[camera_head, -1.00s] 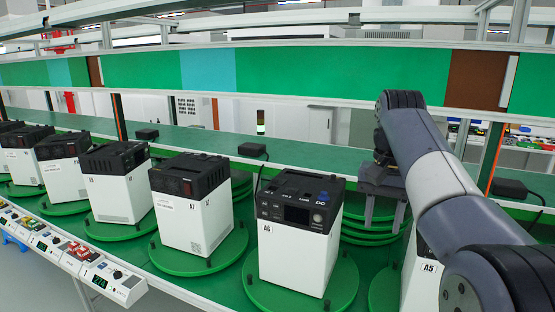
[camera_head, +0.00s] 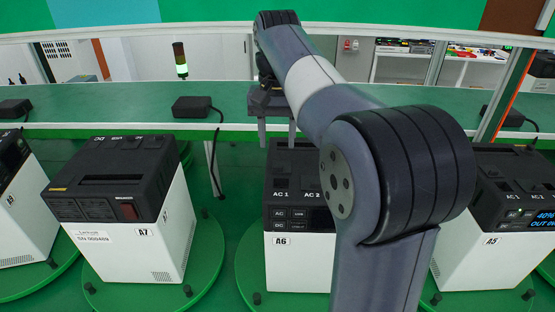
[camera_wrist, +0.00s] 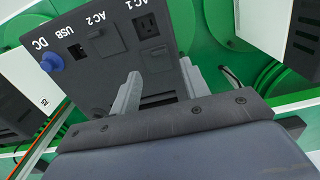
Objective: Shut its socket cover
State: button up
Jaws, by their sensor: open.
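The black-topped white unit A6 (camera_head: 300,248) stands on a green turntable (camera_head: 250,268), partly hidden by my arm. Its top panel shows from above in the wrist view (camera_wrist: 112,70), with the labels AC 1, AC 2, USB and DC. The AC 1 socket (camera_wrist: 150,25) shows its outlet face bare. A flat dark panel lies at AC 2 (camera_wrist: 103,43). A blue cap (camera_wrist: 52,62) sits at DC. My gripper (camera_wrist: 160,68) is open and empty, its two fingers apart over the panel edge. It also shows behind the unit's top in the head view (camera_head: 275,112); contact is unclear.
Unit A7 (camera_head: 125,240) stands on its own turntable to the left. Unit A5 (camera_head: 490,262), with a lit display, stands to the right.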

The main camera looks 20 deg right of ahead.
aim_at(278, 166)
jog(key=shift+s+f, duration=0.1)
jog(key=shift+f, duration=3.05)
jog(key=shift+c, duration=0.5)
grip_shut()
